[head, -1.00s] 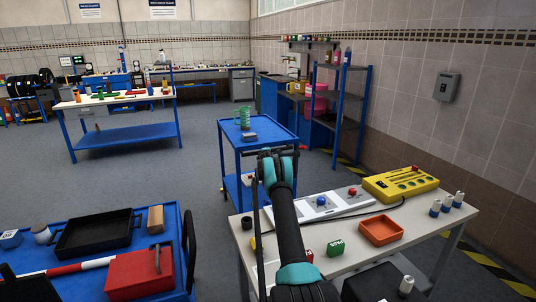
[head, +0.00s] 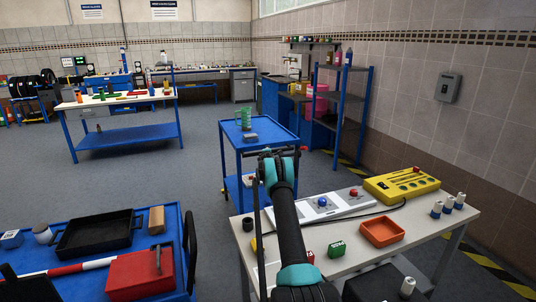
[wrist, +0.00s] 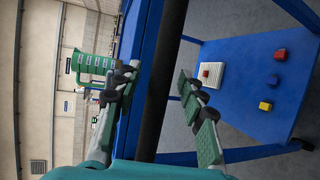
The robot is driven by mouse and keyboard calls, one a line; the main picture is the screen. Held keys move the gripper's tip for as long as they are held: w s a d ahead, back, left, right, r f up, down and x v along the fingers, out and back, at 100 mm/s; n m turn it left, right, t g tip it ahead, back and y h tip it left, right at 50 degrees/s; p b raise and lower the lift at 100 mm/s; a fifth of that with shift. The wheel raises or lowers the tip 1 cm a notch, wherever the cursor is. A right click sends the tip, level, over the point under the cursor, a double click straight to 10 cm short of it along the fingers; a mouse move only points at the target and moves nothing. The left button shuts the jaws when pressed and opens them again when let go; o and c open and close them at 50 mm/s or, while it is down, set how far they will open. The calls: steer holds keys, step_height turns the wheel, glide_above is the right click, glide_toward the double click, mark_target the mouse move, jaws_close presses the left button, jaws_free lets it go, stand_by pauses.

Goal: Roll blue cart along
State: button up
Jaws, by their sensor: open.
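A blue cart (head: 266,128) with two shelves stands in the middle of the head view, beyond the white table. A green jug (head: 246,118) and a small grey item (head: 250,137) are on its top. My gripper (wrist: 157,75) is open, with one finger on each side of a dark bar (wrist: 163,85) along the cart's edge. I cannot tell whether either finger touches it. In the head view my arm hides the fingers.
A white table (head: 350,245) with a yellow box (head: 402,184) and an orange tray (head: 382,232) stands close at right. Another blue cart (head: 185,250) with a black tray (head: 97,233) is at lower left. A blue shelf rack (head: 342,105) stands behind.

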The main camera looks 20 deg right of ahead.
steer(key=v, duration=1.1)
steer(key=shift+s+a, duration=0.2)
steer(key=shift+s, duration=0.1)
steer(key=shift+r, duration=0.1)
